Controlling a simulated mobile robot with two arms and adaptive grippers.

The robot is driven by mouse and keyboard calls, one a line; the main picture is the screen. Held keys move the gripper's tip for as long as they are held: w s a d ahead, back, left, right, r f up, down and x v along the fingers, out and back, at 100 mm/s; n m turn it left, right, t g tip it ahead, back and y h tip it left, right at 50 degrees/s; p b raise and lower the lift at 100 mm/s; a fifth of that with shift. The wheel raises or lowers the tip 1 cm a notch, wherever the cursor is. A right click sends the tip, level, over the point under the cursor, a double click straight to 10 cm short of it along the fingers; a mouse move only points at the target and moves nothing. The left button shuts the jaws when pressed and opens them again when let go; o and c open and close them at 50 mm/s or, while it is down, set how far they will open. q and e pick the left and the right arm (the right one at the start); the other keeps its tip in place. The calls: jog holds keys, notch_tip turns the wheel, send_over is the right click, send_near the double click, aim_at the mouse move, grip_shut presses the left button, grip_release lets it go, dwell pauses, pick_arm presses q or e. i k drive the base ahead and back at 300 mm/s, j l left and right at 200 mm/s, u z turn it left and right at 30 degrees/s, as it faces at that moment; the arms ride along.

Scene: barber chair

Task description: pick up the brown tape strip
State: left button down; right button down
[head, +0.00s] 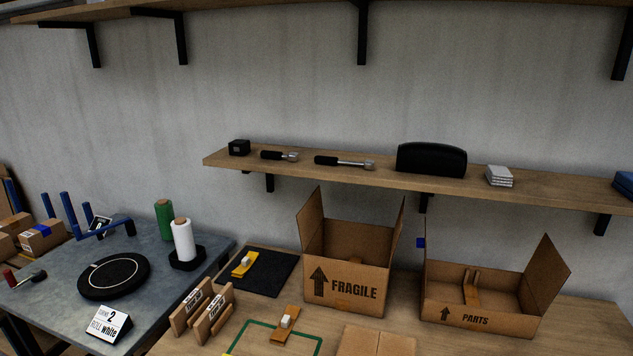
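No piece is clearly marked as the brown tape strip. An orange-brown strip (280,334) with a small white block on it lies on the wooden table, at the edge of a green outlined rectangle (250,324). A yellower strip (237,273), also with a white piece, lies on a black mat (270,281) behind it. A brown piece (472,294) stands inside the open PARTS box (440,312); its exact shape is unclear. Neither of my grippers is in view.
An open FRAGILE box (345,290) stands upright mid-table. A flat cardboard piece (377,343) lies at the front. Wooden holders (213,318) stand left of the green outline. The grey side table (55,300) holds rolls and a black disc (114,290). A shelf (380,177) hangs above.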

aim_at(283, 330)
jog(key=i+j+z, duration=0.2)
jog(key=j, duration=0.2)
jog(key=j+z, duration=0.2)
jog(key=j, duration=0.2)
jog(key=i+j+z, duration=0.1)
jog(key=j+z, duration=0.15)
jog(key=j, duration=0.2)
